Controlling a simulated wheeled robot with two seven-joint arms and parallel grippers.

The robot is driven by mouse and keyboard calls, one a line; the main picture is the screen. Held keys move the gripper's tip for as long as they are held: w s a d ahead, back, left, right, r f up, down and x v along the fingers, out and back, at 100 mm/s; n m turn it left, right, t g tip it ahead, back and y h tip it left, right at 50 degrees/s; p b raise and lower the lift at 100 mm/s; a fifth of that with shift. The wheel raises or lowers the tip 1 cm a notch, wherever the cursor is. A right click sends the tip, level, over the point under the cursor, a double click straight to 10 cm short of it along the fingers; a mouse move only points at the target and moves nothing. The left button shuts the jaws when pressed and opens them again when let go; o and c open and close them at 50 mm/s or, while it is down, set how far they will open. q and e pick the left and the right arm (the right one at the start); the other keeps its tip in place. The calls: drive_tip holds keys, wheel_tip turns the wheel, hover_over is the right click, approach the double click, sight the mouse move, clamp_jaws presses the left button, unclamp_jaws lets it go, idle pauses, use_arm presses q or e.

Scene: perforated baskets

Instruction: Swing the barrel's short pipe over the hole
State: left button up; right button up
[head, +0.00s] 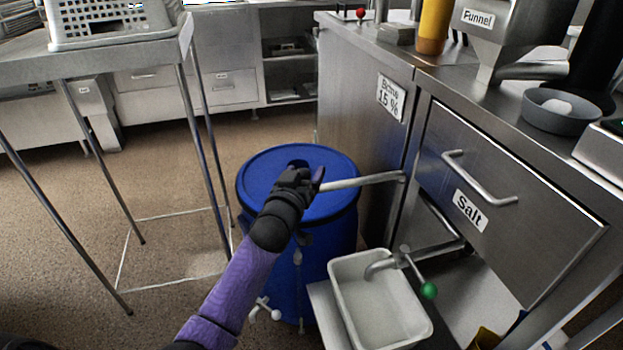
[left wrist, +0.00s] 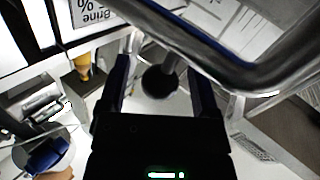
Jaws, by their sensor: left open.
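The blue barrel (head: 262,181) stands on the floor beside the steel cabinet, with its lid on. The short pipe (head: 368,181) is a grey tube running from the cabinet side leftward over the lid to my gripper. My left gripper (head: 312,178) is over the middle of the lid at the pipe's free end. In the left wrist view its two fingers (left wrist: 161,88) are apart, with a dark round shape and a short grey stem between them. The thick grey tube crosses just beyond them. The lid's hole is hidden or unclear behind the gripper. My right gripper is not in view.
A white basin (head: 347,300) sits right of the barrel under a tap with a green knob (head: 428,290). The Salt drawer (head: 520,200) is at the right. A steel table (head: 120,55) with a perforated basket (head: 110,20) stands left. The floor between is clear.

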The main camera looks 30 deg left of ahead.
use_arm(q)
drive_tip(key=shift+x, duration=0.8)
clamp_jaws()
idle(0.9)
